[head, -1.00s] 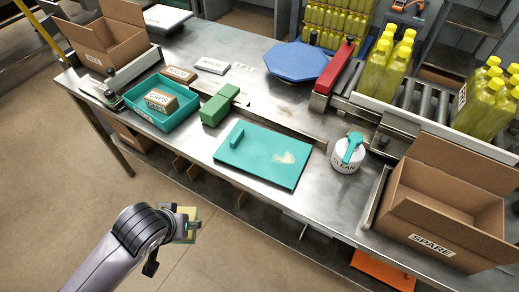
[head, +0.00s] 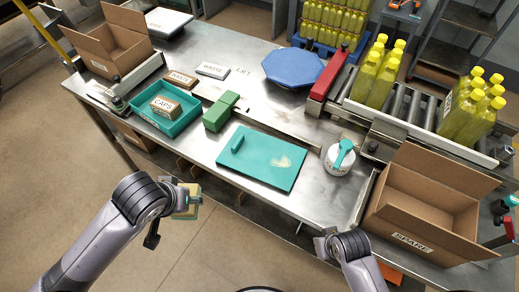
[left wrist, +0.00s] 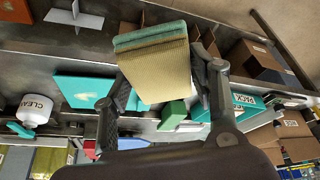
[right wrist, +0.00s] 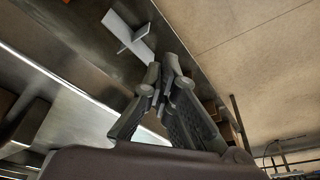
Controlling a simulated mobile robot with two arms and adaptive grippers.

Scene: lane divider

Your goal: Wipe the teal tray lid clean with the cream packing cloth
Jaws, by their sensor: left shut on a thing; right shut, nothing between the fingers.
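The teal tray lid (head: 258,172) lies flat on the steel table, with a green-teal grip at its left and a pale smear (head: 281,162) right of its middle. It also shows in the left wrist view (left wrist: 78,91). My left gripper (head: 186,201) is in front of the table's near edge, left of the lid. It is shut on the cream packing cloth (left wrist: 160,72), which looks like a folded ribbed pad with a teal band along one end. My right gripper (right wrist: 160,100) is shut and empty; in the head view its arm is at the lower right, before the table.
A teal tray (head: 150,119) holding a CAPS box (head: 166,105) and a green block (head: 220,112) stand left of the lid. A white tub (head: 338,160) marked CLEAN is close on its right. The SPARE carton (head: 420,222) stands farther right. Floor before the table is open.

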